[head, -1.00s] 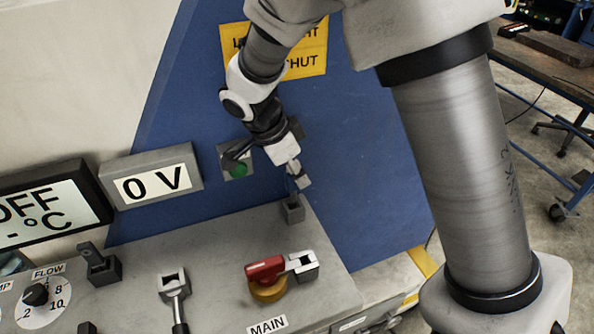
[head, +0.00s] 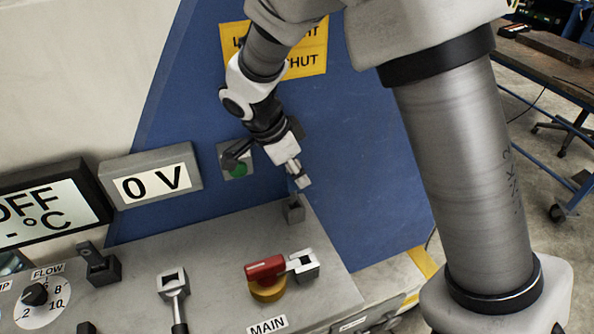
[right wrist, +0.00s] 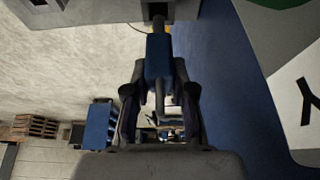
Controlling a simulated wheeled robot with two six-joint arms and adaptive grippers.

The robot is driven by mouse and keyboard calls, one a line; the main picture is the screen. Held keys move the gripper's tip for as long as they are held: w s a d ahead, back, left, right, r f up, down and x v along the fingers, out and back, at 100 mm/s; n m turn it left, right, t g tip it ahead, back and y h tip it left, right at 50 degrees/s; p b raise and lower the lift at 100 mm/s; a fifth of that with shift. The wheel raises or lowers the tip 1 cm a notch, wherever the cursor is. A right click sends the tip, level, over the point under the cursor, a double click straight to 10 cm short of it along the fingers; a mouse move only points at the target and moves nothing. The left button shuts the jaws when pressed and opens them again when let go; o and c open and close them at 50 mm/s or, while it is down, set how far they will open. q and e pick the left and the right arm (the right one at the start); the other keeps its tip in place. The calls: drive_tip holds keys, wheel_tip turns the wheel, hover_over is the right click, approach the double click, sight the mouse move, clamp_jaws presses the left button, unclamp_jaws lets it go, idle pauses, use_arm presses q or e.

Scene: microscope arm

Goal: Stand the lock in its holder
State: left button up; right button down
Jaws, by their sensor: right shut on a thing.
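My right gripper (head: 298,176) hangs in front of the blue panel, just above a small grey holder block (head: 293,211) on the grey console. In the right wrist view its two fingers (right wrist: 160,88) are shut on the blue lock (right wrist: 158,58). The lock's dark shackle shows between the fingers, on the side nearer the wrist. Beyond the lock's far end is a grey block with a dark opening (right wrist: 157,11), seemingly the holder. I cannot tell whether the lock touches it. In the head view the lock is mostly lost against the blue panel. My left gripper is out of view.
A red switch handle (head: 265,269) on a yellow base, with a grey hasp beside it, stands near the holder. A green button (head: 238,170) is left of the gripper. A FLOW knob (head: 36,294) and other small fittings occupy the console's left.

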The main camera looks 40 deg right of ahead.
sight(297, 189)
drive_tip(key=shift+f+b, duration=2.1)
drive_tip(key=shift+f, duration=0.35)
drive_tip(key=c, duration=0.9)
unclamp_jaws()
drive_tip(key=v, duration=1.2)
drive_tip(key=shift+a, duration=0.1)
drive_tip(key=shift+f, duration=0.1)
